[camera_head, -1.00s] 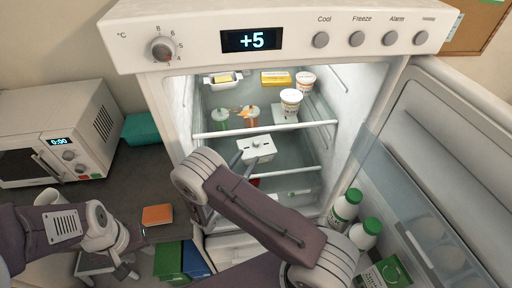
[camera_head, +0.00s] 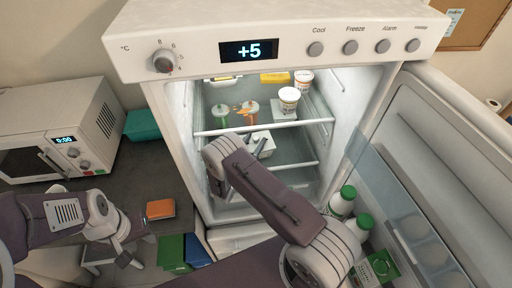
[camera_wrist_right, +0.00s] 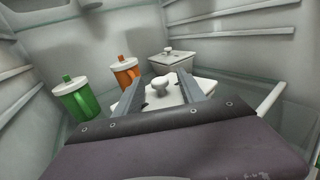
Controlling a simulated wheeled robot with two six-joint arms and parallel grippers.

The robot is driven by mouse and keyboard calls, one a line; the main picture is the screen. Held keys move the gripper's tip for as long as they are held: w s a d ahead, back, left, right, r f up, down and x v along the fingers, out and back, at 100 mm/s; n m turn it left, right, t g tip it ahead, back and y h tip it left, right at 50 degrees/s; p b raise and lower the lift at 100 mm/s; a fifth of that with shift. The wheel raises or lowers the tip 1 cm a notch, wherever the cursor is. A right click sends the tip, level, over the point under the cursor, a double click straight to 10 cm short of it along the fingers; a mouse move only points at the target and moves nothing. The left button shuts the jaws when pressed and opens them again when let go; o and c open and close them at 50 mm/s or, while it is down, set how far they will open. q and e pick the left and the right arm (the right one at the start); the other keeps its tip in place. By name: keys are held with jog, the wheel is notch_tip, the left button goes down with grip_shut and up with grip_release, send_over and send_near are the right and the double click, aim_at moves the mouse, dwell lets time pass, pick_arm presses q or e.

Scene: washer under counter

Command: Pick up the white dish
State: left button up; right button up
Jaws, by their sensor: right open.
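The white dish (camera_head: 267,145), a low box with a lid and round knob, sits on a glass shelf inside the open fridge. In the right wrist view the white dish (camera_wrist_right: 200,88) lies just beyond and between my right gripper's fingers. My right gripper (camera_head: 257,146) is open, with one finger on each side of the knob in the wrist picture; whether they touch the dish is unclear. My right forearm hides part of the shelf in the head view. My left gripper (camera_head: 129,254) hangs low at the left, outside the fridge; its jaw opening is unclear.
A green pitcher (camera_wrist_right: 74,102) and an orange pitcher (camera_wrist_right: 127,72) stand left of the dish. Another white knobbed box (camera_wrist_right: 172,66) is behind it. A cup (camera_head: 289,97) is at right. The fridge door (camera_head: 440,150) stands open at right, holding green-capped bottles (camera_head: 343,199).

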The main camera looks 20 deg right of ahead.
jog(key=shift+s+a, duration=0.1)
grip_shut()
jog(key=shift+r, duration=0.1)
dwell(1.1)
